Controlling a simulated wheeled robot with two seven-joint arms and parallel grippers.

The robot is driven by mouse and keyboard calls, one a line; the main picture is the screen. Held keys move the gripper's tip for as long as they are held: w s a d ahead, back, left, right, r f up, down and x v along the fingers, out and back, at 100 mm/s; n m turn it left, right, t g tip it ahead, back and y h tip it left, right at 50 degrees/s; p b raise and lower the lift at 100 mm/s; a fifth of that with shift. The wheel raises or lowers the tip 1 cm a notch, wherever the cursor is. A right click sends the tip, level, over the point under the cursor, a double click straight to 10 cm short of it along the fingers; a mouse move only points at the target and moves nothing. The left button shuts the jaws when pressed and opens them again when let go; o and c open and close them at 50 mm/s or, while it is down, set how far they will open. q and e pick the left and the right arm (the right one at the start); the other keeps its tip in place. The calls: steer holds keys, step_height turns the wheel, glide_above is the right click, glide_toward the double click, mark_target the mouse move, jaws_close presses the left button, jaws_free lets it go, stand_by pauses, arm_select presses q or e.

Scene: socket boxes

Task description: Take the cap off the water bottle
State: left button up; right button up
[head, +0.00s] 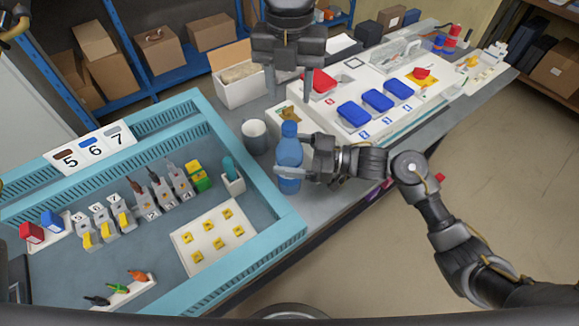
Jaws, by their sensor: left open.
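The blue water bottle (289,158) is upright in the middle of the head view, beside the teal box's right rim. Its blue cap (289,129) is on top. My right gripper (302,158) comes in from the right and is shut on the bottle's body, below the cap. I cannot tell whether the bottle's base touches the table. My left gripper (290,94) points down from above, over and behind the cap. Its two fingers are spread apart with nothing between them.
A grey mug (254,136) stands just left of the bottle. A teal box (257,246) with sockets and connectors fills the left. Behind and right is a white station with blue lids (377,100). An open cardboard box (241,88) stands behind the mug.

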mark_target(290, 125)
steer(key=shift+c, duration=1.1)
arm_select(q)
steer(key=shift+s+r, duration=0.25)
steer(key=shift+s, duration=0.15)
arm_select(e)
steer(key=shift+s+r, duration=0.2)
steer(key=shift+s, duration=0.15)
steer(key=c, duration=0.7)
arm_select(q)
steer(key=shift+w+f, duration=0.1)
steer(key=shift+w, duration=0.1)
arm_select(e)
steer(key=shift+w+f, duration=0.1)
steer(key=shift+w, duration=0.1)
steer(key=c, duration=0.5)
jaws_close()
arm_select(q)
steer(key=m, duration=0.5)
arm_select(e)
steer(key=shift+s, duration=0.1)
arm_select(q)
steer(key=m, duration=1.1)
steer(key=shift+d+m, duration=0.1)
steer(key=shift+m, duration=0.3)
steer(key=m, duration=0.5)
steer(key=shift+m, duration=0.4)
steer(key=shift+f, duration=4)
